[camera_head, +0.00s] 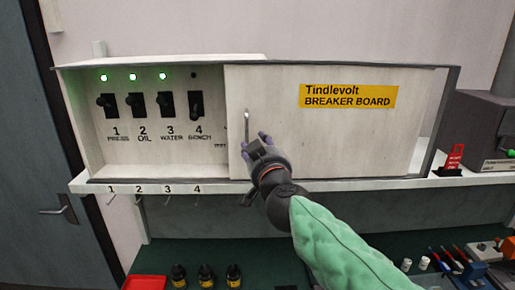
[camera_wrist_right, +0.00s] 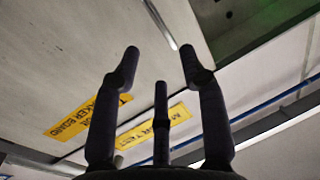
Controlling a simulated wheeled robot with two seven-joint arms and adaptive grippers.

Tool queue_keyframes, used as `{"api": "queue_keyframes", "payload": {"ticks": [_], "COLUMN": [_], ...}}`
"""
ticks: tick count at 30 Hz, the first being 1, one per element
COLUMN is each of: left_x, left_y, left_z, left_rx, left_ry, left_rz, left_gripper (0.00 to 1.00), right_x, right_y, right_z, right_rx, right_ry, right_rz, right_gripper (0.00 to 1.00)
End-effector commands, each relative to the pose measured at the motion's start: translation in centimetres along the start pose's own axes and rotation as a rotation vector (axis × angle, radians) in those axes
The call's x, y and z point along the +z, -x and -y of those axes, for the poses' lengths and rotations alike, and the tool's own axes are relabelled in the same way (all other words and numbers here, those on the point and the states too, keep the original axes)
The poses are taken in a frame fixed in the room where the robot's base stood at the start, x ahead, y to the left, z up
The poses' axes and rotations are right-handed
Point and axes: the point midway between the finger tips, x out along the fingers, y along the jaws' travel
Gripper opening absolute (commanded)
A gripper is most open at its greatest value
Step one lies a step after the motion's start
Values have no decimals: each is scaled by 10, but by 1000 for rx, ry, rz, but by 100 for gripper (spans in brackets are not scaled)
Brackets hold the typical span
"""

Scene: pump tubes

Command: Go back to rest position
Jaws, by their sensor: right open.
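My right gripper (camera_head: 258,146) is open at the sliding panel (camera_head: 300,130) of the breaker board, close to the lower end of its thin upright handle (camera_head: 247,124). In the right wrist view the fingers (camera_wrist_right: 160,52) are spread and empty, and the handle (camera_wrist_right: 162,25) lies beyond them. I cannot tell whether a finger touches it. The panel covers the right part of the board. The open left part shows breaker switches 1 to 3 (camera_head: 137,105) and switch 4 (camera_head: 196,106). The lamps above 1 to 3 glow green; the one above 4 is dark. My left gripper is not in view.
A white shelf (camera_head: 330,185) with numbered hooks runs under the board. Below, a green bench holds a red tray (camera_head: 146,282), several dark bottles (camera_head: 206,275) and tools at the right. A grey machine (camera_head: 480,130) stands right; a blue door (camera_head: 35,150) is left.

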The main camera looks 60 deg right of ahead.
Motion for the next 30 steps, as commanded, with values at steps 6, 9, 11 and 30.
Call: {"api": "queue_keyframes", "payload": {"ticks": [6, 9, 11, 30], "left_x": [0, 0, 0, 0], "left_y": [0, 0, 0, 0], "left_z": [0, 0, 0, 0], "left_rx": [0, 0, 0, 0], "left_ry": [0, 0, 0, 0], "left_rz": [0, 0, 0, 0], "left_gripper": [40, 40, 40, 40], "right_x": [0, 0, 0, 95], "right_y": [3, 2, 2, -53], "right_z": [0, 0, 0, 54], "right_rx": [0, 0, 0, -90], "right_ry": [0, 0, 0, 7], "right_rz": [0, 0, 0, 187], "right_gripper": [43, 43, 43, 43]}}
